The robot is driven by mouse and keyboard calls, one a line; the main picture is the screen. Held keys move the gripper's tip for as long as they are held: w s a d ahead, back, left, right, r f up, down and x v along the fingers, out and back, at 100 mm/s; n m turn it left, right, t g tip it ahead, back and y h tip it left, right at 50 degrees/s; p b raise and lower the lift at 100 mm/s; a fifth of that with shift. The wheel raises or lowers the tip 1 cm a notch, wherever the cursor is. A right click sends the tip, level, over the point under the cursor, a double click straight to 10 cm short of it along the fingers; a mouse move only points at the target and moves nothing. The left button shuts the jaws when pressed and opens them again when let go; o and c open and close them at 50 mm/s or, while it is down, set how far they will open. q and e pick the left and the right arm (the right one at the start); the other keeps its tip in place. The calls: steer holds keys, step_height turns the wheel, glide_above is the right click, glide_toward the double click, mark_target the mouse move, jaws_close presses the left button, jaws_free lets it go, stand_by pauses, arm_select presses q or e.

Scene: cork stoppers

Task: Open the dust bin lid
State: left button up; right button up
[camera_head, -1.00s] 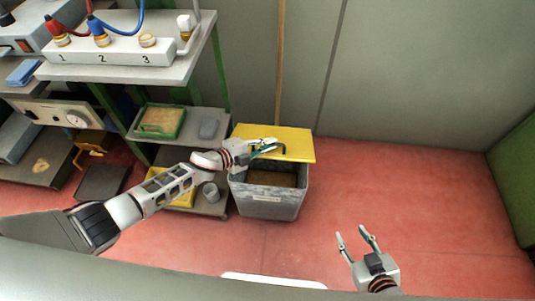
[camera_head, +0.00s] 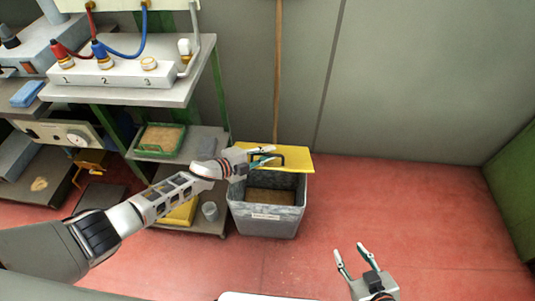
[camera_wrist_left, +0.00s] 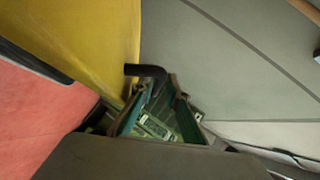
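The grey dust bin (camera_head: 266,221) stands on the red floor by the back wall. Its yellow lid (camera_head: 299,160) is raised and tilted, so the brown contents (camera_head: 270,195) show below it. A black handle (camera_head: 283,154) is on the lid; it also shows in the left wrist view (camera_wrist_left: 146,71). My left gripper (camera_head: 274,154) is at the handle, its fingers apart with the bent handle end between or just beyond the tips (camera_wrist_left: 161,94); firm contact cannot be told. My right gripper (camera_head: 350,249) is open and empty above the floor at the lower right.
Left of the bin stands a shelf unit (camera_head: 205,142) with a green tray (camera_head: 161,140) and a grey cup (camera_head: 210,211). A wooden pole (camera_head: 278,70) leans on the wall behind the bin. Floor to the right (camera_head: 420,215) is clear, up to a green block (camera_head: 515,190).

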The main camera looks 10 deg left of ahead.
arm_select(q)
steer(key=shift+s+a, duration=0.3)
steer(key=v, duration=1.1)
steer(key=shift+r, duration=0.15)
steer(key=shift+a, duration=0.1)
